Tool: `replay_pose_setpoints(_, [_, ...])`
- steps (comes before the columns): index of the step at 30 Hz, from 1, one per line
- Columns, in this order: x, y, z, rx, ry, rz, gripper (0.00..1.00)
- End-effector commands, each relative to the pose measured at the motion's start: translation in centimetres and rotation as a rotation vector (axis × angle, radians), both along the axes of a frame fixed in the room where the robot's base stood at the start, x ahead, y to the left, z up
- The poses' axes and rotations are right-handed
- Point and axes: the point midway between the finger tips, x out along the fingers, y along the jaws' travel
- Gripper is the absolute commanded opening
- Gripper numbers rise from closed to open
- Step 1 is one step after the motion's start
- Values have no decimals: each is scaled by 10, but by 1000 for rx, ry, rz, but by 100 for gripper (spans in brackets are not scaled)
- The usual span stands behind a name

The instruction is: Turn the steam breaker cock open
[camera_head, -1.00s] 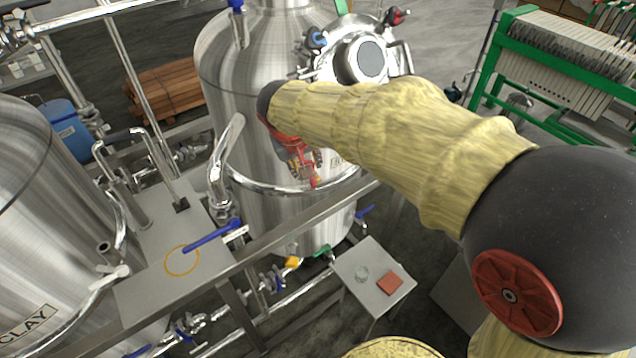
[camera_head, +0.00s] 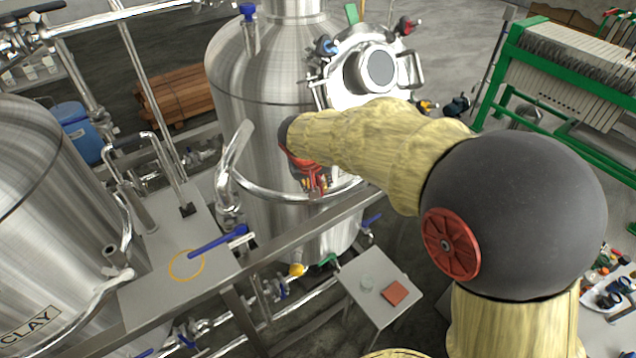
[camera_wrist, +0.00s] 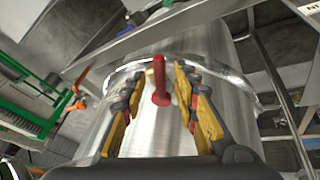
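A red lever with a rounded end (camera_wrist: 160,80) stands out in front of the steel tank (camera_wrist: 150,140) in the wrist view. It shows between the two yellow-and-black fingers of my gripper (camera_wrist: 163,105), which are spread apart with clear gaps on both sides of it. In the head view my gripper (camera_head: 314,182) is at the front of the middle tank (camera_head: 262,70), by its curved steel rail. My arm hides part of the tank there. I cannot tell for certain that the red lever is the steam breaker cock. I see no contact with it.
A steel rail (camera_wrist: 240,82) curves around the tank close to my fingers. A steel platform (camera_head: 150,295) carries a blue-handled lever (camera_head: 218,242). A small table (camera_head: 375,285) holds a red square block (camera_head: 395,292). A green-framed plate press (camera_head: 560,75) stands at right.

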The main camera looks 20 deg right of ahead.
Motion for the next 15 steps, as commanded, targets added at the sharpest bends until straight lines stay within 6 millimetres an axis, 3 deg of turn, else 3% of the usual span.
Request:
replay_pose_setpoints(5, [0, 0, 0, 0, 0, 0, 29])
replay_pose_setpoints(15, [0, 0, 0, 0, 0, 0, 10])
